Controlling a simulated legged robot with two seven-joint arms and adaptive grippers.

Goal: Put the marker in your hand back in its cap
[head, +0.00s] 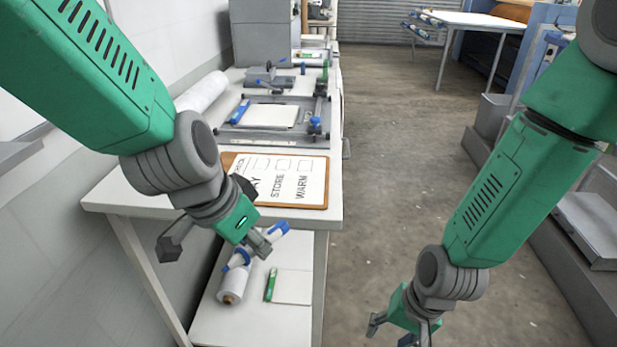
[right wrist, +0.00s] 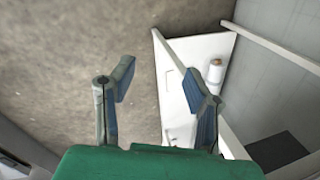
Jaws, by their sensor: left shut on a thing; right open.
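My left gripper (head: 258,242) is shut on a blue-and-white marker (head: 281,229), just beyond the front edge of the white table and above its lower shelf. The marker slants up to the right, and the fingers hide part of it. Another blue part shows at the lower left of the fingers; I cannot tell whether it belongs to the marker. I cannot make out a separate cap for sure. My right gripper (head: 392,331) hangs low over the floor, open. Its spread, empty fingers show in the right wrist view (right wrist: 160,90).
The white table (head: 135,200) carries a clipboard (head: 318,190) with printed words, a frame with blue knobs (head: 314,124) and a white roll (head: 200,93). The lower shelf holds another roll (head: 232,285) and a green marker (head: 271,284). Open floor lies to the right.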

